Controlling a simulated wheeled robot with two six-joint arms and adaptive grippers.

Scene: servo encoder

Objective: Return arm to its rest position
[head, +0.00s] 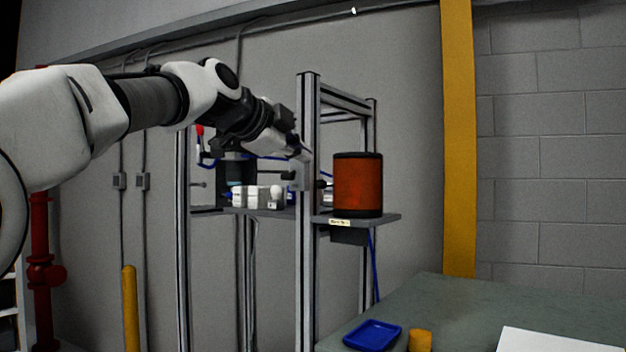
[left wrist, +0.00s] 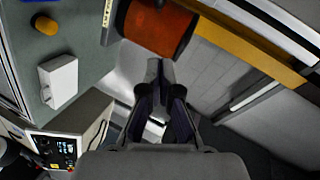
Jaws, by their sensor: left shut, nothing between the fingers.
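My left arm reaches in from the left in the head view, and its gripper (head: 296,150) is beside the near post of the metal frame, in front of the shelf area. In the left wrist view my left gripper (left wrist: 159,70) shows its two fingers close together with nothing between them. An orange-red cylinder with black ends (head: 358,186) stands upright on a small grey shelf to the right of the gripper. The cylinder also shows just beyond the fingertips in the left wrist view (left wrist: 158,27). I cannot tell whether the fingers touch it. My right gripper is in neither view.
The aluminium frame (head: 308,250) stands close to the gripper, with white parts (head: 258,196) on its inner shelf. A green-grey table (head: 470,300) holds a blue tray (head: 372,335), a yellow cylinder (head: 420,341) and a white item (head: 545,341). A yellow post (head: 458,140) stands behind.

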